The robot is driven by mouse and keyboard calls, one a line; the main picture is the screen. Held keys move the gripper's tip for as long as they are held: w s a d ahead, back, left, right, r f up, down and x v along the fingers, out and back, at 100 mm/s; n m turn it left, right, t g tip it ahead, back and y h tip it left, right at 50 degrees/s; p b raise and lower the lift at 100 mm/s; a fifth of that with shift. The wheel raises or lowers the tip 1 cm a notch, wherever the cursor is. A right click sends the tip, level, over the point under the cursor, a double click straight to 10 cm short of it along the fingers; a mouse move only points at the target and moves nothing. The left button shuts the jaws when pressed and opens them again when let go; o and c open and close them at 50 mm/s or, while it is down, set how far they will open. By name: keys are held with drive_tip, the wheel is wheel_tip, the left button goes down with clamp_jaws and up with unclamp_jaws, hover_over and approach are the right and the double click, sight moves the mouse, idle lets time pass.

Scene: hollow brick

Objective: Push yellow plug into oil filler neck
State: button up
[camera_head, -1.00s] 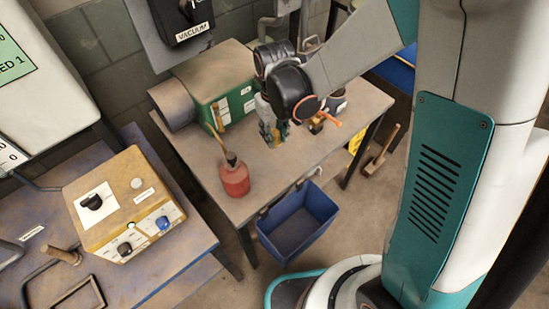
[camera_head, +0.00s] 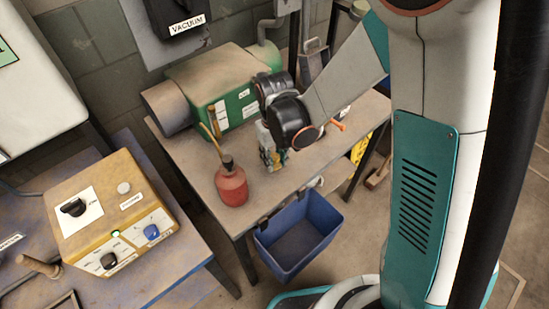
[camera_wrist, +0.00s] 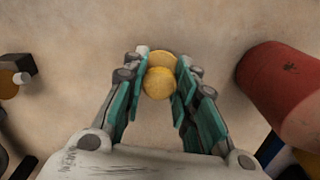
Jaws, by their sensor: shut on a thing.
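The yellow plug (camera_wrist: 159,84) sits between the two teal fingers of my gripper (camera_wrist: 158,88) in the wrist view. The gripper is shut on it, and the plug shows as two rounded yellow parts, one behind the other. In the head view my gripper (camera_head: 272,162) hangs low over the workbench, just right of the red oil can (camera_head: 231,187). The plug cannot be made out there. The oil filler neck cannot be made out for sure in either view; my gripper and forearm cover part of the bench.
A green machine (camera_head: 228,85) stands at the bench's back. The red can also shows close on the right in the wrist view (camera_wrist: 285,90). A blue bin (camera_head: 298,240) hangs at the front edge. A yellow control box (camera_head: 110,205) stands on the left table.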

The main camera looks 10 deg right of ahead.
sight(277, 156)
drive_tip(key=shift+f, duration=0.2)
drive_tip(key=o, duration=1)
drive_tip(key=r+p, duration=0.1)
drive_tip(key=r, duration=0.3)
drive_tip(key=r+p, duration=0.2)
drive_tip(key=r, duration=0.3)
drive_tip(key=r+p, duration=0.2)
drive_tip(key=r, duration=0.2)
drive_tip(key=shift+d+r, duration=0.3)
drive_tip(key=shift+r, duration=0.1)
drive_tip(key=shift+w, duration=0.1)
